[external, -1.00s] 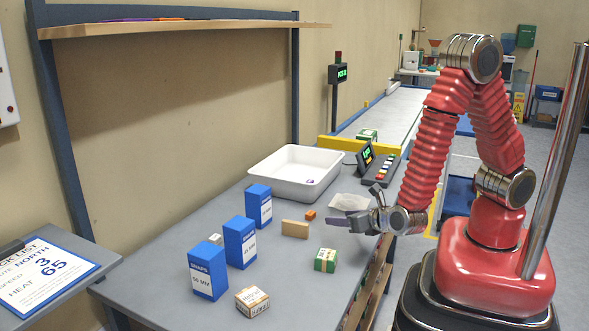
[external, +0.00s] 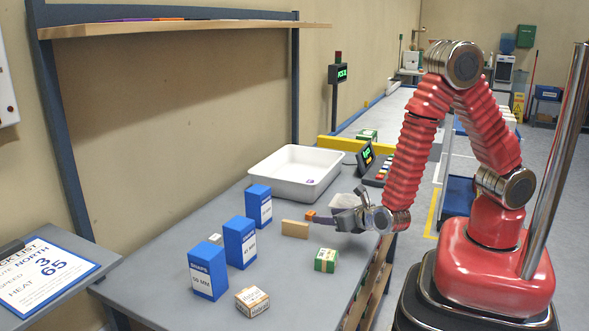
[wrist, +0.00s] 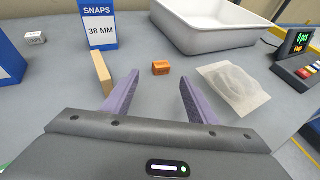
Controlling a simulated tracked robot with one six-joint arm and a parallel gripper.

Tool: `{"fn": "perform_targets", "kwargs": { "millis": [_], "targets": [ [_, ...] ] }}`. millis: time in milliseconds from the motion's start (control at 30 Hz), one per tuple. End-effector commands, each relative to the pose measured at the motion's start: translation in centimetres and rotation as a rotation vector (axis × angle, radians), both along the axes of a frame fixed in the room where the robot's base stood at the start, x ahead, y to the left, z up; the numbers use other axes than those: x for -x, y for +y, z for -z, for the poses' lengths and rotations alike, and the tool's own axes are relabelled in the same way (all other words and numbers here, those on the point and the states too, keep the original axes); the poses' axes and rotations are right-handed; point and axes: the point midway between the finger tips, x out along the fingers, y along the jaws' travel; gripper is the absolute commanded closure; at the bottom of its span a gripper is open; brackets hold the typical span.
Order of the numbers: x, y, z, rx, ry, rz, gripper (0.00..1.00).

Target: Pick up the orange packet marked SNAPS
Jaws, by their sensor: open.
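The small orange packet (wrist: 161,68) lies on the table, a little beyond my fingertips and between their lines in the wrist view. Its marking is too small to read. In the external view it (external: 310,213) shows just behind my fingertips. My gripper (wrist: 159,86) is open and empty, with its two purple fingers spread low over the table. In the external view my gripper (external: 322,219) reaches in from the right, its fingers pointing left.
A tan block (wrist: 102,73) stands close to my left finger. A clear bag (wrist: 234,88) lies right of the packet. A blue SNAPS 38 MM box (wrist: 98,25) and a white tray (wrist: 213,39) stand behind. A green box (external: 325,260) sits nearer the front.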

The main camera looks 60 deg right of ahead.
Motion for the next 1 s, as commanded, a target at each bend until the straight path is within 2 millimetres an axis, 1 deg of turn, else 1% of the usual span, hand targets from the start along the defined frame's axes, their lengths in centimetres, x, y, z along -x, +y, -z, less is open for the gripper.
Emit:
{"fn": "perform_targets", "kwargs": {
  "millis": [100, 233, 333, 733, 867, 1000],
  "targets": [
    [-1.3, -0.8, 0.7, 0.000, 0.001, 0.003, 0.47],
    [-2.4, -1.3, 1.1, -0.001, 0.000, 0.003, 0.47],
    [-2.7, -1.5, 1.3, -0.001, 0.000, 0.000, 0.47],
    [-3.0, -1.7, 1.4, -0.001, 0.001, 0.001, 0.47],
    [-3.9, -2.4, 1.8, -0.001, 0.001, 0.004, 0.47],
    [-5.3, -3.3, 2.4, -0.001, 0.000, 0.004, 0.47]
  ]
}}
